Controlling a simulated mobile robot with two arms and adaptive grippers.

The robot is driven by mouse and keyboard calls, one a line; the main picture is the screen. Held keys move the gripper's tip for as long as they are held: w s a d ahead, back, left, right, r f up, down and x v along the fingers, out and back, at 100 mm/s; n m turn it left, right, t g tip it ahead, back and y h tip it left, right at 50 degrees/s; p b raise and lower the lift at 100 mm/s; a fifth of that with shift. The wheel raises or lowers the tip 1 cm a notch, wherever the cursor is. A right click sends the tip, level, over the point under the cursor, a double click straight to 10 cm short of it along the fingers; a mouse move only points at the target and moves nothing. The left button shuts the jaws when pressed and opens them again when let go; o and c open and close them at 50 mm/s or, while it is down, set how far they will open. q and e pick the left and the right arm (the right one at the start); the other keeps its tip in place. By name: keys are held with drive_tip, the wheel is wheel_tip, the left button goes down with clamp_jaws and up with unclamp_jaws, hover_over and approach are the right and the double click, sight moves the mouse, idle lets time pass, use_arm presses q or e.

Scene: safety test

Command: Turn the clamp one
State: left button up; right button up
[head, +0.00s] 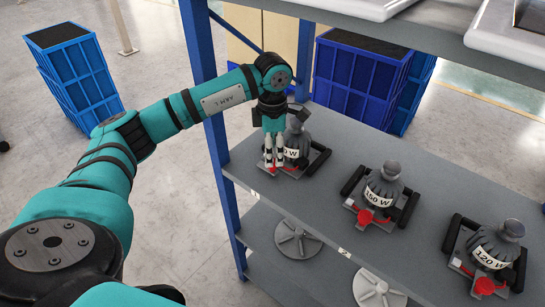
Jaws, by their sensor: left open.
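The first clamp unit stands at the left end of the grey shelf (325,205). It has a dark grey rounded body (298,140), a white label ending in "0 W", and a dark base. My left gripper (273,166) points down at its front left side, with white fingers close to small red parts at their tips. The fingers are open; whether they touch the red part I cannot tell. The gripper hides much of this clamp's red part and some of the label. My right gripper is not in view.
Similar units labelled 150 W (383,186) and 120 W (495,250) stand farther right, each with a red part in front. Grey discs lie on the lower shelf (262,225). A blue upright (222,180) borders the rack's left. Blue crates (75,70) stand on the floor.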

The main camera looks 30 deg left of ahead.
use_arm(q)
wheel_tip(320, 180, up, 9)
drive_tip(key=shift+f, duration=0.2)
idle(0.6)
